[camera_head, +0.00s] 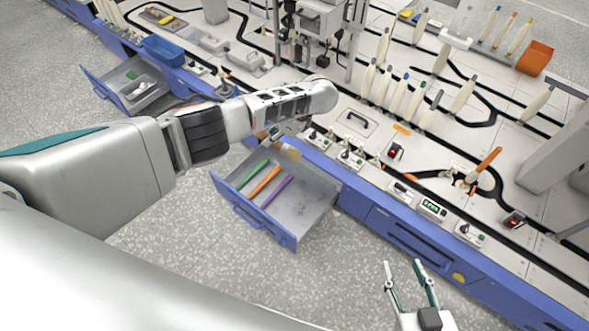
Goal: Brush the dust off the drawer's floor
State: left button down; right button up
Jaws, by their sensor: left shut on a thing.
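The open blue drawer (266,226) juts out from the bench front, with a grey metal floor. A green, an orange and a purple stick (276,192) lie side by side in its left part. Faint darker specks, perhaps dust (300,208), show on the bare floor to their right. My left gripper (277,133) is at the drawer's back edge, partly hidden under my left arm. It is shut on what looks like a brush (291,153), with a tan end low over the drawer's back. Contact with the floor cannot be told. My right gripper (404,264) is open and empty, right of the drawer.
The bench top (340,138) behind carries switches, an orange-handled tool (484,164) and several upright bobbins. Another open drawer (128,90) with small items stands at upper left. A blue bin (163,50) is on the bench above it. The floor before the drawer is clear.

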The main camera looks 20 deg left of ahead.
pick_arm(q)
jog(key=w+d+f+m+t+h+b, duration=0.1)
jog(key=d+f+m+t+h+b, duration=0.2)
jog(key=f, duration=1)
jog(key=w+d+f+m+t+h+b, duration=0.2)
jog(key=f+m+t+b, duration=0.6)
jog(key=f+m, duration=0.5)
jog(key=shift+d+m+t+h+b, duration=0.3)
jog(key=shift+d+t+h+b, duration=0.15)
jog(key=shift+d, duration=0.1)
pick_arm(e)
jog(key=s+a+f+m+y, duration=0.1)
jog(key=a+f+m, duration=0.2)
jog(key=a, duration=0.2)
jog(key=shift+a+m, duration=0.3)
pick_arm(q)
jog(key=shift+w+r, duration=0.1)
